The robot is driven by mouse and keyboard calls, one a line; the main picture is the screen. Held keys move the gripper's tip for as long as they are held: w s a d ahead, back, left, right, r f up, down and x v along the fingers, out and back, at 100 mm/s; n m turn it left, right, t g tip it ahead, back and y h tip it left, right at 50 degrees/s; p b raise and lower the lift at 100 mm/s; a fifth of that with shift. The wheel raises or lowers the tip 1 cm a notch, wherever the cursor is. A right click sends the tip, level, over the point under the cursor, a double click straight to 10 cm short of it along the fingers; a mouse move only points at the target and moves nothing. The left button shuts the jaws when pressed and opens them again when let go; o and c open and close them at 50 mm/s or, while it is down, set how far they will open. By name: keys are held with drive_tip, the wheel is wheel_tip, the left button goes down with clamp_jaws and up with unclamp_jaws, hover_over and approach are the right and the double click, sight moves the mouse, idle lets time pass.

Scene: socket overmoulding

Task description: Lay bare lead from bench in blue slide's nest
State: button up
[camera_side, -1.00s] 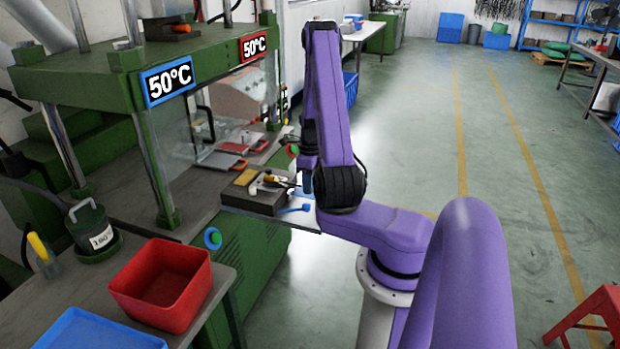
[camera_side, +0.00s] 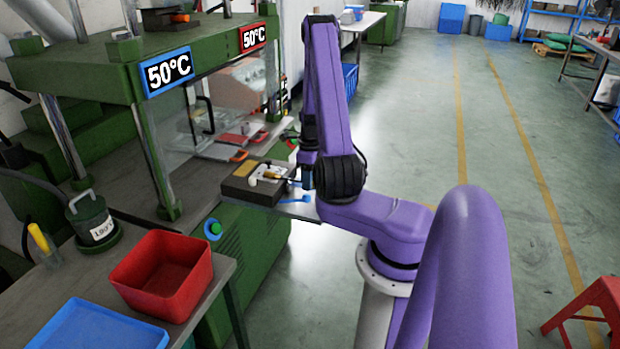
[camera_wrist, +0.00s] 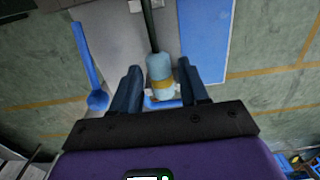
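In the wrist view a lead with a pale blue end (camera_wrist: 160,72) lies between the two dark blue fingers of my gripper (camera_wrist: 160,90). Its dark cable runs away toward the top of the picture. The fingers stand apart on either side of the end, with narrow gaps showing. In the side view my gripper (camera_side: 306,178) is low beside a dark block on the bench, partly hidden by my arm. Under the press, plates with orange handles (camera_side: 240,155) sit on the bed. I cannot tell which is the blue slide, and its nest is not clear.
A dark block (camera_side: 250,190) carries a yellow pad and small parts. A blue spoon-like tool (camera_wrist: 91,65) and a blue panel (camera_wrist: 206,45) flank my gripper. The press posts (camera_side: 150,155) stand left. A red bin (camera_side: 163,275) and blue tray (camera_side: 95,330) are nearer the camera.

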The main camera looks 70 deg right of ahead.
drive_tip(key=shift+o, duration=0.4)
wheel_tip(320, 180, up, 18)
drive_tip(key=shift+f, duration=0.25)
idle(0.6)
drive_tip(key=w+a+r+n, duration=0.1)
drive_tip(key=w+a+n, duration=0.3)
drive_tip(key=a+n, duration=0.7)
drive_tip(key=w+a+n, duration=0.4)
drive_tip(key=a+n, duration=0.7)
drive_tip(key=a, duration=0.1)
drive_tip(key=s+a+n, duration=0.8)
drive_tip(key=a+n, duration=0.2)
drive_tip(key=n, duration=0.3)
drive_tip(key=s+a+n, duration=0.3)
drive_tip(key=s+n, duration=1)
drive_tip(key=shift+a+f+n, duration=0.15)
drive_tip(key=shift+f+n, duration=0.1)
drive_tip(key=shift+n, duration=0.05)
